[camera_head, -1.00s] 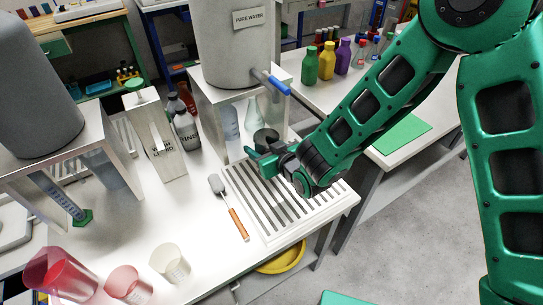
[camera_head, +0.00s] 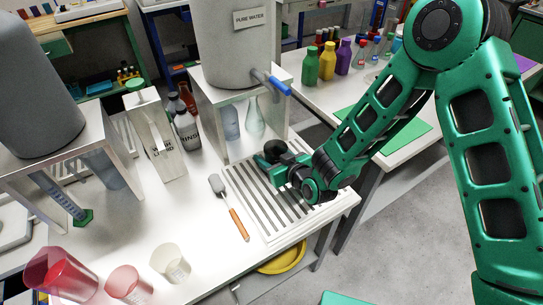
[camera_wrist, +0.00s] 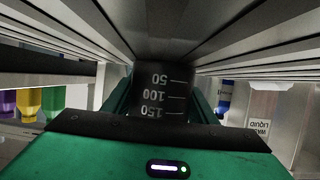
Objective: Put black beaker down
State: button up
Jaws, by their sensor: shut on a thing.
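The black beaker (camera_head: 273,148) is mostly hidden behind my gripper in the head view, over the far part of the slatted drying rack (camera_head: 236,185). In the wrist view the beaker (camera_wrist: 166,92) stands between the fingers, its white volume marks upside down in the picture. My gripper (camera_head: 270,162) is shut on it. The rack slats (camera_wrist: 75,25) lie close to the beaker's base in the wrist view. I cannot tell whether the base touches them.
The pure water tank (camera_head: 235,45) stands on a metal stand left of and behind the rack, with glass flasks (camera_head: 256,116) beneath. An orange-handled brush (camera_head: 236,219) lies left of the rack. The rack's front part is clear.

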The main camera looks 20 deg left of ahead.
jog(key=shift+f, duration=0.1)
jog(key=o, duration=1)
jog(key=v, duration=1.2)
jog(key=shift+d, duration=0.1)
